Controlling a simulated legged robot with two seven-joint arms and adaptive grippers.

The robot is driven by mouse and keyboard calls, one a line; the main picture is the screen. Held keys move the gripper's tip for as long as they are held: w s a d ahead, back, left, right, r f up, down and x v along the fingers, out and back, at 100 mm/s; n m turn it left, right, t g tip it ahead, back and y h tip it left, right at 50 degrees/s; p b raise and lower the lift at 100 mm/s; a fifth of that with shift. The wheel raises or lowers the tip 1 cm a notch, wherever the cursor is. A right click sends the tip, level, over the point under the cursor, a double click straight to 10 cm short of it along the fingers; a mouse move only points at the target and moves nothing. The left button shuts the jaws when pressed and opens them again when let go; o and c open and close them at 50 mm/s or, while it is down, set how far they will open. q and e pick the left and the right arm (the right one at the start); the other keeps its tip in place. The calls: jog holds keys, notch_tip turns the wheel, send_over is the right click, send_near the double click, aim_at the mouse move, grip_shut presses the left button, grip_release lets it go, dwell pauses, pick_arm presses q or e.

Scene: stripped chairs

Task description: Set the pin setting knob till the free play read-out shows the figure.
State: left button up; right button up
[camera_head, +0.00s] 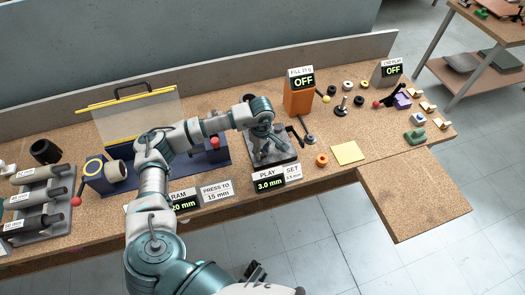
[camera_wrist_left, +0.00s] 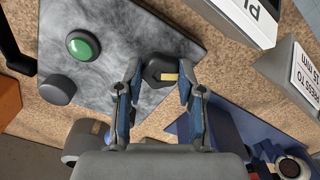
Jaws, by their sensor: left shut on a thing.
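The pin setting knob (camera_wrist_left: 158,72) is a dark, many-sided knob with a tan mark, on a grey mottled plate (camera_wrist_left: 120,35). My left gripper (camera_wrist_left: 160,85) is shut on it, one finger on each side. In the head view my left gripper (camera_head: 264,138) reaches down over the same fixture (camera_head: 283,157) and hides the knob. The free play read-out (camera_head: 268,181) in front shows PLAY 3.0 mm. The SET card (camera_head: 292,173) beside it seems to read 1.5 mm, in small print. A dark part, perhaps my right gripper (camera_head: 254,272), shows at the bottom edge.
A green button (camera_wrist_left: 83,46) and a grey cylinder (camera_wrist_left: 57,90) stand on the plate near the knob. An orange block (camera_head: 298,101) stands behind the fixture, its display OFF. A yellow pad (camera_head: 347,153) lies to the right. The ram read-out (camera_head: 184,204) is to the left.

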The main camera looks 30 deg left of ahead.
aim_at(261, 151)
pick_arm(q)
jog(key=shift+w+a+r, duration=0.1)
pick_arm(e)
jog(key=shift+r, duration=0.35)
jog(key=shift+w, duration=0.1)
pick_arm(q)
jog(key=o, duration=1.1)
jog(key=shift+o, duration=0.2)
pick_arm(e)
jog(key=shift+a, duration=0.1)
pick_arm(q)
jog(key=shift+a, duration=0.1)
jog(key=shift+r, duration=0.3)
notch_tip(261, 151, up, 11)
